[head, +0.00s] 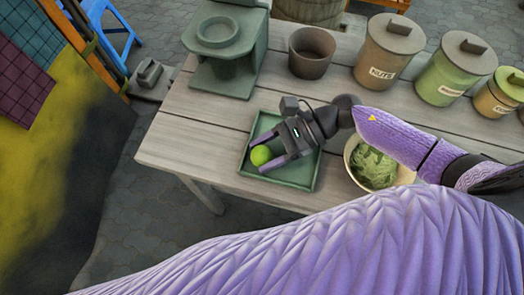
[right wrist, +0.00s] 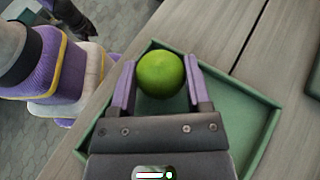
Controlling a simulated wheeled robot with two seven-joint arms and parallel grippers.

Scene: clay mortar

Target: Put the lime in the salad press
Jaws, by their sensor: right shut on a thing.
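A green lime (head: 261,155) is between the fingers of my right gripper (head: 272,160), over the green square tray (head: 312,178). The right wrist view shows the lime (right wrist: 161,74) between the two purple fingers of the gripper (right wrist: 160,82), which is shut on it. I cannot tell whether the lime still touches the tray. A green press-like stand (head: 229,50) with a round ring on top stands at the back left of the table; it may be the salad press.
A dark brown cup (head: 311,52) stands beside the green stand. Lidded canisters (head: 389,48) line the back right. A bowl of greens (head: 372,168) sits right of the tray, partly under my right arm. The wooden table (head: 183,140) is bare left of the tray.

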